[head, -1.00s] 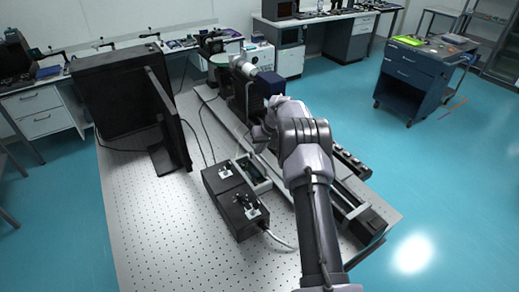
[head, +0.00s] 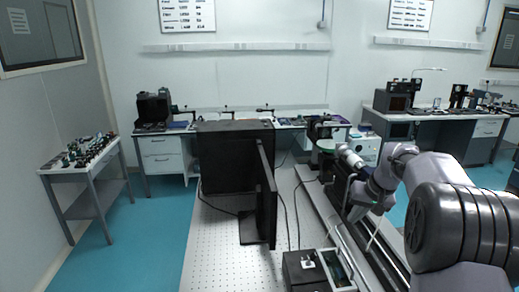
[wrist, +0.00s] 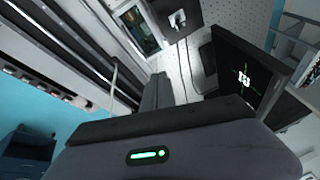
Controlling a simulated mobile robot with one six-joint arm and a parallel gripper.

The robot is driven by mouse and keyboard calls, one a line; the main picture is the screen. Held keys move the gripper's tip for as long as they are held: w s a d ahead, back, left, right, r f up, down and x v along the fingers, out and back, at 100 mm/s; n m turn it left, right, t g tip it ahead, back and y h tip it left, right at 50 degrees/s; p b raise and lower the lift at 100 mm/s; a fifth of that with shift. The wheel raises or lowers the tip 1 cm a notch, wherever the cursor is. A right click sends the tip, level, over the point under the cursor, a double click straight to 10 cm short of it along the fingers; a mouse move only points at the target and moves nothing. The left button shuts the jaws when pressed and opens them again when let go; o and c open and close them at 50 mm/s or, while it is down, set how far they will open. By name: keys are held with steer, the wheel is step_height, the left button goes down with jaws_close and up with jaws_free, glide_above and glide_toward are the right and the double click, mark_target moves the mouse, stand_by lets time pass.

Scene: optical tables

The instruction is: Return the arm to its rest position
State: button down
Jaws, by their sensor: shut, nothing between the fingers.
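My arm (head: 450,220) is at the right of the head view, bent over the optical table (head: 215,245), its large grey joint close to the camera. My gripper (head: 356,213) points down above the long rail at the table's right side. In the wrist view, my gripper's dark body with a green light fills the bottom, and the gripper fingers (wrist: 157,92) reach up from it. The gripper is shut and empty. The fingertips are small and hard to make out in the head view.
A black monitor (head: 266,195) and a large black box (head: 228,160) stand on the table, left of my arm. A black device box (head: 300,270) sits at the front. A side cart (head: 85,180) stands far left. Blue floor (head: 150,235) is clear between cart and table.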

steer(key=s+a+r+b, duration=0.3)
steer(key=s+a+b, duration=0.3)
steer(key=s+a, duration=1.4)
steer(key=s+a+f+b, duration=0.1)
steer(key=s+f, duration=0.3)
steer(key=s, duration=0.4)
steer(key=s+a+f+m+t+b, duration=0.1)
steer(key=s+a+f+b, duration=0.1)
steer(key=s, duration=0.6)
step_height(320, 180, down, 2)
steer(key=shift+s+a+f+y, duration=0.15)
steer(key=shift+a+y, duration=0.15)
steer(key=shift+a, duration=0.2)
